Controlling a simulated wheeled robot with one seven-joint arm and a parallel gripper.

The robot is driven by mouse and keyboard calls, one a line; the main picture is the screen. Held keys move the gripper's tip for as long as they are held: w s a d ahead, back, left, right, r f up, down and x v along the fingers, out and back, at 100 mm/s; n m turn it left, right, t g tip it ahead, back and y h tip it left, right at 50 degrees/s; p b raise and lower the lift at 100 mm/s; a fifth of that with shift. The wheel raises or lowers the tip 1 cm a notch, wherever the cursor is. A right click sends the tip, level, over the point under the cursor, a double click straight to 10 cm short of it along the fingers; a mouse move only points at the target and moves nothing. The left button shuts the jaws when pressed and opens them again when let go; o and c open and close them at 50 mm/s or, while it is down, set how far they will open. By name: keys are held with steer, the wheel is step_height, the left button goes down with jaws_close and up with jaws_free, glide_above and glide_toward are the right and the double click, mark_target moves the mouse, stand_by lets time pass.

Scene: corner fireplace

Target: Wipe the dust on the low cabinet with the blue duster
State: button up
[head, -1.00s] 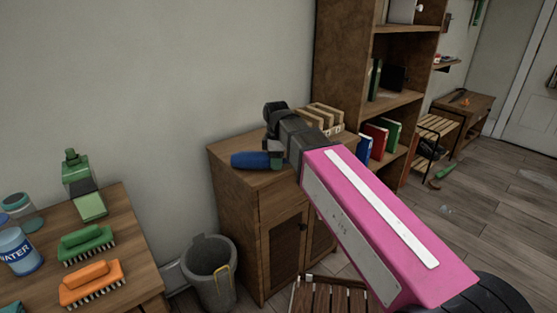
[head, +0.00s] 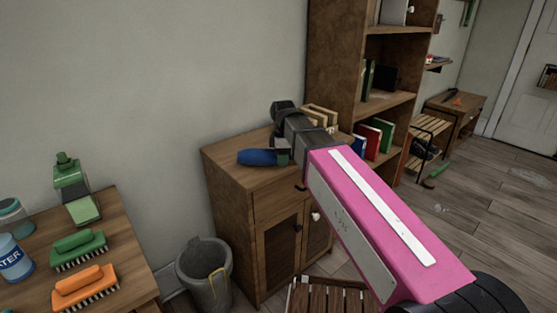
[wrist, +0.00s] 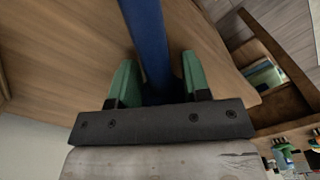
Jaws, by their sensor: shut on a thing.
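The low cabinet (head: 272,210) stands against the wall in the middle of the head view, with a wooden top and dark-panelled doors. My gripper (head: 284,152) is over its top. My gripper is shut on the blue duster (head: 256,157), whose rounded blue end points left above the cabinet top. In the wrist view the blue duster (wrist: 149,45) runs between the two green fingers (wrist: 155,85) over a wooden surface. I cannot tell whether the duster touches the top. No dust shows clearly on the visible part, and my arm hides some of the top.
Wooden block-like items (head: 320,116) stand at the back right of the cabinet top. A tall shelf (head: 335,70) rises at its right. A grey bin (head: 205,275) stands at its left front. A slatted wooden seat (head: 325,298) is in front. A table with brushes (head: 78,248) is at left.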

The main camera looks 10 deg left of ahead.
steer(key=shift+w+d+r, duration=0.1)
steer(key=shift+w+d, duration=1.15)
steer(key=shift+w, duration=0.2)
steer(key=shift+w+d, duration=1.2)
steer(key=shift+w, duration=0.25)
steer(key=shift+r, duration=3)
steer(key=shift+r, duration=0.1)
step_height(320, 180, up, 3)
steer(key=shift+f, duration=0.1)
steer(key=shift+d, duration=0.1)
